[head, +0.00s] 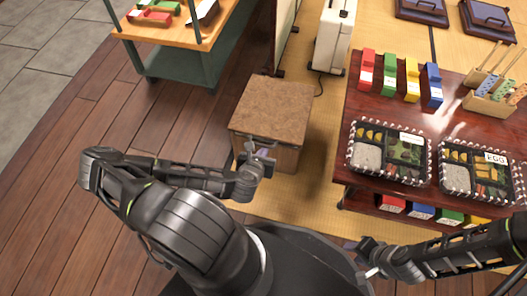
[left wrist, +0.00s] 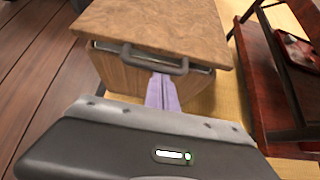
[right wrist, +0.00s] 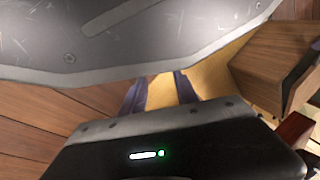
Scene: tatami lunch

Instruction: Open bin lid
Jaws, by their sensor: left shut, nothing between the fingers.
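The bin is a wooden box with a brown, cork-like lid (head: 272,105) lying flat on top. It also shows in the left wrist view, with its lid (left wrist: 160,22) and a dark bar handle (left wrist: 153,60) along the lid's front edge. My left gripper (head: 266,154) is at the front of the bin. Its purple fingers (left wrist: 162,78) are together, with tips at or just below the handle; whether they touch it I cannot tell. My right gripper (right wrist: 158,80) is apart from the bin, its two fingers spread with only floor between them.
A dark red table (head: 345,170) with bento boxes (head: 390,152) and coloured blocks stands right of the bin. A green cart (head: 185,60) stands at the back left, and a white appliance (head: 335,35) behind the bin. Wooden floor (head: 90,120) at left is clear.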

